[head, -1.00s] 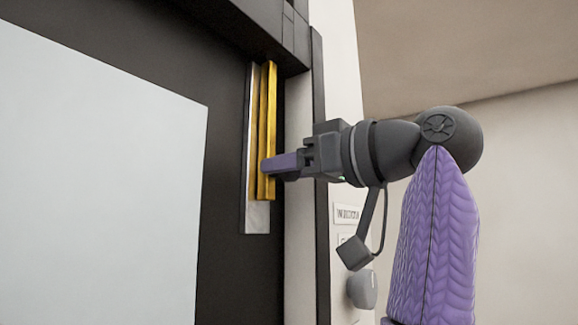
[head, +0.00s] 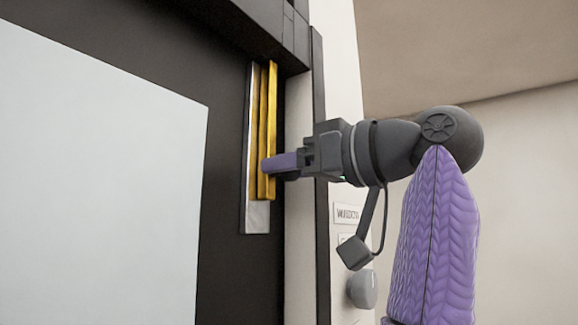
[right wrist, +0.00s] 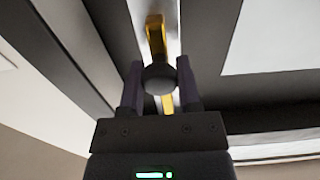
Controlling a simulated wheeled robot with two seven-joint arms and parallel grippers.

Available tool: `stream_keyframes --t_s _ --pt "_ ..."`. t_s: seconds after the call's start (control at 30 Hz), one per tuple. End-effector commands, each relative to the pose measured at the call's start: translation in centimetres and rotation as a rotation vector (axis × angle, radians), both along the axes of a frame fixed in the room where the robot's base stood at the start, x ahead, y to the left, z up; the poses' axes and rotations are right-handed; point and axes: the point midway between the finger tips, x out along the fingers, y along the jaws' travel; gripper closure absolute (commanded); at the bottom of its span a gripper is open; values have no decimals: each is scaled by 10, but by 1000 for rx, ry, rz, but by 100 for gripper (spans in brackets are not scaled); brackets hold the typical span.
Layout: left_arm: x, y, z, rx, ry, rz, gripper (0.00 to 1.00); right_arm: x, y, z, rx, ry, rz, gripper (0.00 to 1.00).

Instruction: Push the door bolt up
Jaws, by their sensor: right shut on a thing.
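The gold door bolt (head: 265,115) stands upright on a silver backing plate (head: 257,217) at the edge of the dark door. Its top reaches the dark frame above. In the right wrist view, the gold bolt (right wrist: 155,36) has a dark round knob (right wrist: 159,78) standing between my purple fingers. My right gripper (head: 270,166) comes in from the right at the lower part of the bolt. It also shows in the right wrist view (right wrist: 159,72), shut on the knob. The fingers hide part of the bolt in the head view. My left gripper is not in view.
The dark door (head: 226,190) has a large pale panel (head: 100,170). The dark frame (head: 300,30) runs above and beside it. A round grey doorknob-like piece (head: 362,289) and small labels (head: 348,214) are on the wall at the right, below my right arm.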

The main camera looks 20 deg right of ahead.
Motion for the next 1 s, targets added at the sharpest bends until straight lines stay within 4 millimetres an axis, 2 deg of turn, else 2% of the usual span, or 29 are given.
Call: stream_keyframes --t_s 0.27,0.57,0.87,0.9,1.0 --pt "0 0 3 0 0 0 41 0 0 3 1 -2 -1 100" --pt "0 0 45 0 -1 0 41 0 -1 52 0 -1 -1 100" --pt "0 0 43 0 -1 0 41 -1 -1 52 5 -9 -2 100" --pt "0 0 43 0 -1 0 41 -1 -1 52 5 -10 -2 49" --pt "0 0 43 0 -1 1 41 -1 -1 51 4 -7 -1 28"
